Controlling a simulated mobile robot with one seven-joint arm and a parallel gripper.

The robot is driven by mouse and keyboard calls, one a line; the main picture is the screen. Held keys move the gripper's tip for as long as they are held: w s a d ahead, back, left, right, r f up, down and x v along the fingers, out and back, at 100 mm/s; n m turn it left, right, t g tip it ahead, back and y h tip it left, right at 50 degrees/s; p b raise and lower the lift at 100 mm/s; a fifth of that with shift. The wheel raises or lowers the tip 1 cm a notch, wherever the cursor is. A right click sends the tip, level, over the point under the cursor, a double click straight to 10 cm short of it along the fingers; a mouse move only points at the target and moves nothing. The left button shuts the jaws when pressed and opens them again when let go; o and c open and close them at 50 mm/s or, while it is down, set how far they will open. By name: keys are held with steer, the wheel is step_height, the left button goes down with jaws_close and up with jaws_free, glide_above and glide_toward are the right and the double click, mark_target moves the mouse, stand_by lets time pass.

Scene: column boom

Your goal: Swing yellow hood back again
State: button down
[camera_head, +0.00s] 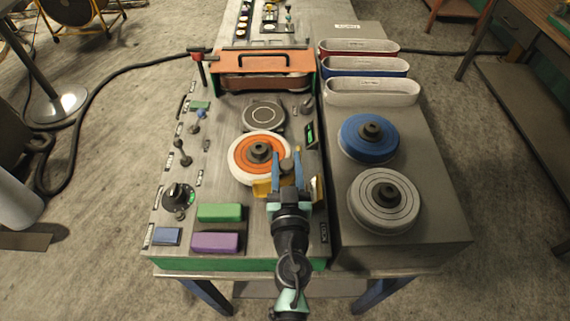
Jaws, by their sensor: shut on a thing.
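The yellow hood (262,188) shows as a small yellow piece at the front edge of the orange-and-white disc (250,165). Much of it is hidden behind my gripper and wrist, and its full shape and tilt cannot be told. My gripper (287,164) has blue fingers and reaches in from the front, at the right front of the disc. The fingers are shut on a small grey-brown knob that seems to belong to the hood. The disc has a dark hub in its middle and lies open to view.
A plain grey disc (264,115) lies behind. An orange hood with a black handle (247,62) stands further back. Blue (355,146) and grey (384,207) discs lie on the right box. Green (220,212) and purple (215,242) blocks, a dial (178,195) and levers lie left.

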steer(key=n+y+p, duration=0.1)
steer(key=w+d+y+p, duration=0.1)
steer(key=shift+w+d+r+n+y, duration=0.1)
steer(key=shift+n+y, duration=0.3)
steer(key=shift+w+d+n+g+y+p, duration=0.35)
steer(key=shift+n+y+p, duration=0.25)
steer(key=shift+y+p, duration=0.25)
steer(key=shift+w+n+y, duration=0.15)
steer(key=shift+n+y, duration=0.15)
steer(key=shift+y, duration=0.05)
steer(key=shift+f, duration=0.2)
steer(key=shift+c, duration=2.3)
jaws_free()
steer(key=v, duration=1.3)
steer(key=shift+r, duration=0.2)
steer(key=shift+w+d, duration=0.15)
steer(key=shift+c, duration=0.2)
